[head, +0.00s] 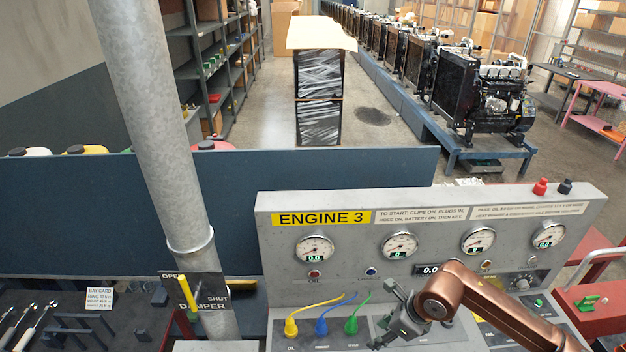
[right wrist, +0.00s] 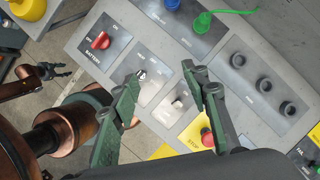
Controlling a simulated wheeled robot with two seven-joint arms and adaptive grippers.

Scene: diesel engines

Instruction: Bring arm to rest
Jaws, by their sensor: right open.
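My right gripper (head: 393,320) is open and empty over the lower right part of the grey ENGINE 3 panel (head: 290,237). In the right wrist view its two green fingers (right wrist: 162,76) stand apart, with the panel's switches between and beyond them. A key switch (right wrist: 141,76) shows near the left fingertip, and a small toggle (right wrist: 179,101) lies between the fingers. Contact with the panel cannot be told. My left gripper (right wrist: 50,72) shows small at the left of the right wrist view, away from the panel; its jaws are too small to judge. It is not in the head view.
A red battery knob (right wrist: 101,41) and red stop button (right wrist: 207,138) stand near the fingers. Yellow (head: 291,327), blue (head: 321,326) and green (head: 351,325) plugs with cables sit left of my gripper. A grey pole (head: 160,120) rises at left, beside the damper lever (head: 188,300).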

